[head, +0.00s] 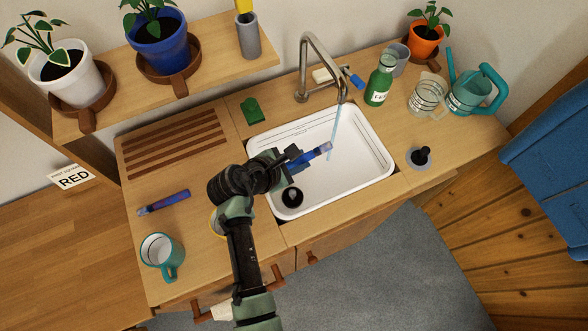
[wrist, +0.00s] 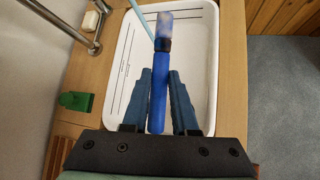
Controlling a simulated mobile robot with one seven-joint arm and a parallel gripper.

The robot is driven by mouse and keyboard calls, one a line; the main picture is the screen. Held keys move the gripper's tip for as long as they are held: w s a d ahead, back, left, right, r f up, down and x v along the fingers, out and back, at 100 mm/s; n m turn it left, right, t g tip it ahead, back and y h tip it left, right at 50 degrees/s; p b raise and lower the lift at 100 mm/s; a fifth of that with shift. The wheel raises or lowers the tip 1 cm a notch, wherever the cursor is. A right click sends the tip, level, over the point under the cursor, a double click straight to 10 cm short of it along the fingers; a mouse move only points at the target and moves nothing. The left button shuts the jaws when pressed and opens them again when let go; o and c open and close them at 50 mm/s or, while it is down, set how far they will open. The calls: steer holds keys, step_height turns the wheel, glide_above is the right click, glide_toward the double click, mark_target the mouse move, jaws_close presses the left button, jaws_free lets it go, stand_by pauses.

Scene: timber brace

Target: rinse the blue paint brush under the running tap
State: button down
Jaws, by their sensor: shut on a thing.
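My gripper (head: 303,158) is over the white sink (head: 365,165), shut on the handle of the blue paint brush (head: 318,152). In the wrist view the brush (wrist: 158,90) lies between the two fingers (wrist: 160,88), its pale bristles pointing away from me. The metal tap (head: 307,60) is running, and a thin light-blue stream (head: 335,122) falls into the sink. The stream (wrist: 140,20) passes close to the bristle end, left of it in the wrist view. I cannot tell whether water touches the bristles.
Another blue-handled brush (head: 165,202) and a teal mug (head: 162,255) are on the counter left of the sink. A green item (head: 252,110) lies behind the sink. A green bottle (head: 379,85), glass jug (head: 425,97) and teal watering can (head: 468,95) stand at the back right.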

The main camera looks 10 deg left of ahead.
steer(key=w+d+f+b, duration=0.2)
steer(key=w+b, duration=0.4)
steer(key=w, duration=0.3)
steer(key=shift+w, duration=0.2)
steer(key=shift+r, duration=0.1)
steer(key=shift+d, duration=0.2)
stand_by(0.4)
steer(key=shift+s+d+p, duration=0.1)
steer(key=shift+d+p, duration=0.3)
steer(key=shift+p, duration=0.1)
steer(key=shift+a, duration=0.15)
steer(key=shift+a, duration=0.45)
